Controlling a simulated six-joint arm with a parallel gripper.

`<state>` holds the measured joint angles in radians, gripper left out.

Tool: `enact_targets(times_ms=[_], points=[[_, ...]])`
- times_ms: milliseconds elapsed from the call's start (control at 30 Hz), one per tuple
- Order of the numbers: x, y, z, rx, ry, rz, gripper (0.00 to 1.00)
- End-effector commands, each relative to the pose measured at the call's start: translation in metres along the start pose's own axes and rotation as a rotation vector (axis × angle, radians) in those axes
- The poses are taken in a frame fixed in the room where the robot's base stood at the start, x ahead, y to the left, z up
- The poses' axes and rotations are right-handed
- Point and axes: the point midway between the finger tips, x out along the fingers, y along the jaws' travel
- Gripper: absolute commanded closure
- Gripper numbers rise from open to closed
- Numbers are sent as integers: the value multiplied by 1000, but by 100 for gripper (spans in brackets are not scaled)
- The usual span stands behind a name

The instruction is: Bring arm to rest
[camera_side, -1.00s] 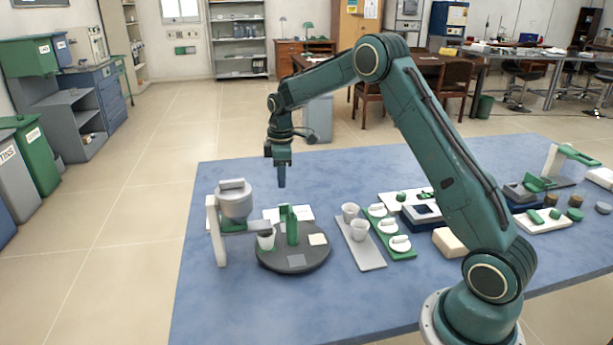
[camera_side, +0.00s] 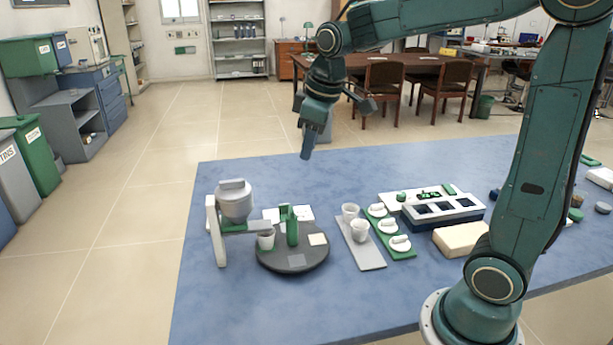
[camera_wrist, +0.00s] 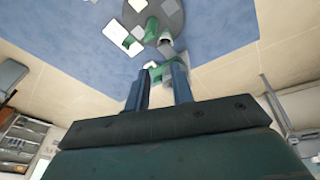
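My gripper (camera_side: 306,152) hangs above the far part of the blue table (camera_side: 270,180), behind the round dark platform, and its fingers tilt a little. In the wrist view, the two blue fingers (camera_wrist: 158,88) stand apart with nothing held between them. The fingers overlap in the side view, so the gap does not show there. The fingertips are clear of the tabletop and touch nothing.
A grey machine (camera_side: 235,203) stands at the table's left, by a round dark platform (camera_side: 280,262) with a green upright piece. A grey tray (camera_side: 368,258) with cups, a green strip (camera_side: 404,254) with white lids, and a box with dark wells (camera_side: 440,211) stand right of it.

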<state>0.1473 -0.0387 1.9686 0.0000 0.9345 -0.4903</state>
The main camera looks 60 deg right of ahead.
Motion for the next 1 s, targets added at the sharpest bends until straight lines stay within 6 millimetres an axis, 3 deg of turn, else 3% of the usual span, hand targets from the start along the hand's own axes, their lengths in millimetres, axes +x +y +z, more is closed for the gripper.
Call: enact_targets(times_ms=[200,433,800,1000], points=[[-27,-31,33,77,52,12,76],[-44,-60,71,163,107,17,76],[-50,-100,133,297,192,7,76],[-47,-111,152,341,217,0,76]])
